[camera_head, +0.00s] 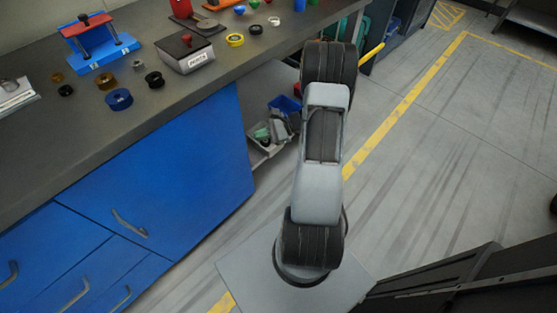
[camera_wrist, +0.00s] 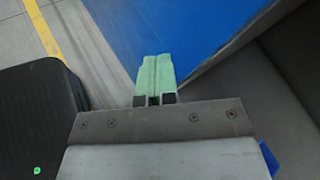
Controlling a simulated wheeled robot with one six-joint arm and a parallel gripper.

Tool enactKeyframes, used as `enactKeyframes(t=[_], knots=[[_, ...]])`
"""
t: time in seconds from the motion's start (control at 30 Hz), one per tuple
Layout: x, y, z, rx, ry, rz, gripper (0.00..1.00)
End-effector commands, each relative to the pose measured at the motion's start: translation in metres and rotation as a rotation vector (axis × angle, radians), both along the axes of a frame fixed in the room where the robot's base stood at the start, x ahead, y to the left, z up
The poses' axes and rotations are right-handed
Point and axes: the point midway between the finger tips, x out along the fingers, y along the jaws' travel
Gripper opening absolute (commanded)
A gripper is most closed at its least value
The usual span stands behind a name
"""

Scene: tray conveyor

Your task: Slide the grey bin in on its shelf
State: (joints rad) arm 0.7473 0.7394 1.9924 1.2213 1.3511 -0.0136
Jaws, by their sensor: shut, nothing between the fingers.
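The grey bin (camera_head: 259,153) shows in the head view at the opening beside the blue cabinet, low under the worktop. My arm and gripper hide much of it. My gripper (camera_wrist: 155,62) has green fingers pressed together, with nothing between them. In the head view the green fingertips (camera_head: 262,134) show close to the bin; I cannot tell whether they touch it. The wrist view has a blue panel beyond the fingers and a plain dark grey surface at right, which I cannot identify for sure.
A blue bin (camera_head: 285,103) sits behind my gripper. The blue cabinet (camera_head: 165,185) stands to the left of the opening. The worktop (camera_head: 190,92) above carries a grey box (camera_head: 187,55) and several small rings.

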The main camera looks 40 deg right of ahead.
Motion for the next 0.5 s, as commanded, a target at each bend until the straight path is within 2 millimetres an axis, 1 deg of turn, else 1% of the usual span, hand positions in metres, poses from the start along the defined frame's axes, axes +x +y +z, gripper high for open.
enactKeyframes(t=[0.03,0.07,0.1,0.17,0.2,0.27,0.3,0.4,0.5], knots=[[0.000,-0.022,-0.052,0.089,0.016,-0.119,0.00],[0.000,-0.035,-0.070,0.137,0.017,-0.188,0.00],[-0.001,-0.051,-0.095,0.197,0.017,-0.278,0.00],[-0.004,-0.074,-0.130,0.276,0.013,-0.405,0.00],[-0.008,-0.088,-0.152,0.323,0.007,-0.485,0.00],[-0.016,-0.106,-0.181,0.382,0.000,-0.593,0.00],[-0.022,-0.117,-0.200,0.416,-0.006,-0.659,0.00],[-0.036,-0.136,-0.237,0.481,-0.020,-0.794,0.00],[-0.047,-0.149,-0.262,0.521,-0.032,-0.888,0.00]])
